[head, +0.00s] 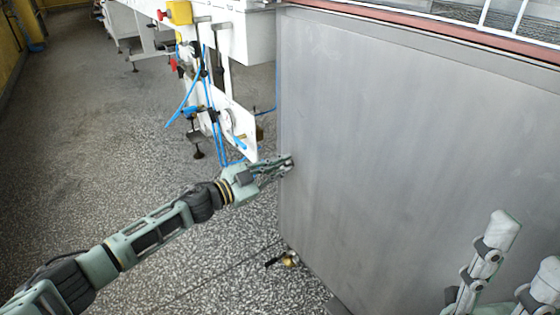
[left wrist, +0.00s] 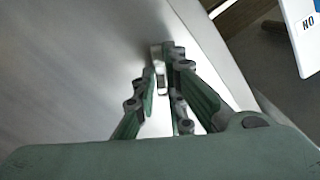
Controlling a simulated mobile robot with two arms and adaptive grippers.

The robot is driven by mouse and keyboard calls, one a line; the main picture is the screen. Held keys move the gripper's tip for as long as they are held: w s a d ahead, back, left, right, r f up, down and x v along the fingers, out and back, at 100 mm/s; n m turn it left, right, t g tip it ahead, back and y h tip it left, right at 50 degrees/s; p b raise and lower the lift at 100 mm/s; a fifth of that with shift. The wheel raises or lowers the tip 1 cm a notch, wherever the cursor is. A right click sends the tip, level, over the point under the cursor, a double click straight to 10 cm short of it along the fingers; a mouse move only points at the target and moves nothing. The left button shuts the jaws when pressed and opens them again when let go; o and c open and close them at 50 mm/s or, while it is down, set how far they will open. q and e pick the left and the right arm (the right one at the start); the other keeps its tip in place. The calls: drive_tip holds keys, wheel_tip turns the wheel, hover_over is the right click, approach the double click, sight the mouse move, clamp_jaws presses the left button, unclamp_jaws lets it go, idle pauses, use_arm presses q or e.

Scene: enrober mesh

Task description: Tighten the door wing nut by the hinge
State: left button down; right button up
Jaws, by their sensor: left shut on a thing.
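The door is a large grey metal panel (head: 400,150) filling the right half of the head view. My left gripper (head: 285,164) reaches its left edge, with the fingertips at the panel. In the left wrist view the fingers (left wrist: 163,65) are closed around a small pale metal piece, the wing nut (left wrist: 156,54), which stands off the panel face. The fingers hide most of the nut, and its wings cannot be made out. In the head view the fingertips cover it. The hinge cannot be made out. My right gripper (head: 530,240) is at the lower right, its fingers spread apart and empty.
A white machine frame (head: 240,130) with blue hoses, and a yellow and red switch box (head: 180,12), stands left of the panel. A small brass valve (head: 289,259) sits low by the panel's bottom edge. The speckled floor (head: 100,130) at left is clear.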

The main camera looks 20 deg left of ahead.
use_arm(q)
drive_tip(key=m+p, duration=0.1)
drive_tip(key=m, duration=0.1)
drive_tip(key=shift+m, duration=0.4)
drive_tip(key=m, duration=0.2)
drive_tip(key=shift+m, duration=0.4)
drive_tip(key=shift+f+m, duration=0.2)
drive_tip(key=shift+m, duration=2.6)
drive_tip(key=shift+s, duration=0.1)
drive_tip(key=c, duration=1.8)
unclamp_jaws()
drive_tip(key=shift+d, duration=0.15)
drive_tip(key=shift+c, duration=0.2)
